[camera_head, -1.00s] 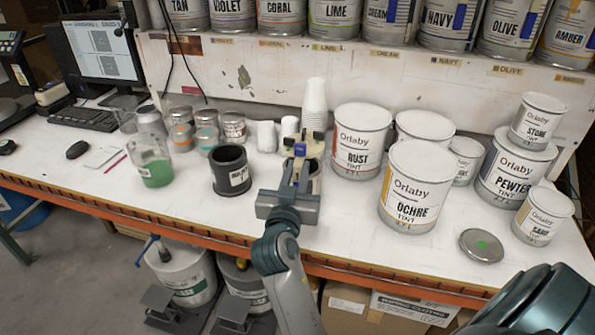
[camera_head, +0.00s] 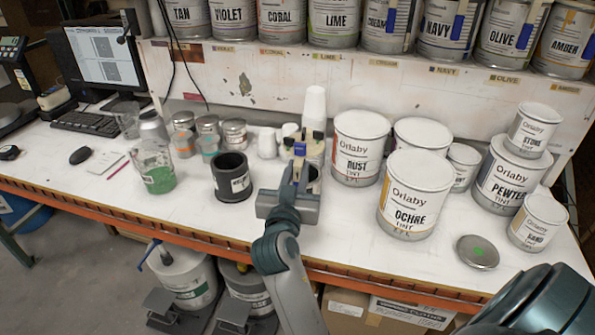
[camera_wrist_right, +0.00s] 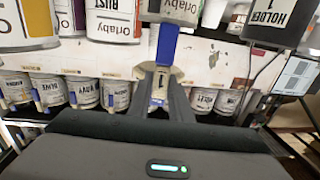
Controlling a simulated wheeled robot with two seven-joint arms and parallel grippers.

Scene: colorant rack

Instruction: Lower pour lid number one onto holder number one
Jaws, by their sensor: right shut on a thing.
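Holder number one (camera_head: 231,180) is a black open-topped cup with a white label, standing upright on the bench. Its label reads HOLDER 1 in the right wrist view (camera_wrist_right: 272,18), at the upper right, where the scene appears upside down. My right gripper (camera_head: 301,160) is to the right of the holder and apart from it. It is shut on pour lid number one (camera_head: 300,149), a piece with blue tape, which also shows between the fingers in the wrist view (camera_wrist_right: 165,45). The lid's underside is hidden. My left gripper is not in view.
The rust can (camera_head: 355,165) and ochre can (camera_head: 408,212) stand to the right of the gripper. A beaker with green liquid (camera_head: 158,180) stands left of the holder. White cups (camera_head: 315,105) stand behind the gripper. A flat lid (camera_head: 478,251) lies at the right front.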

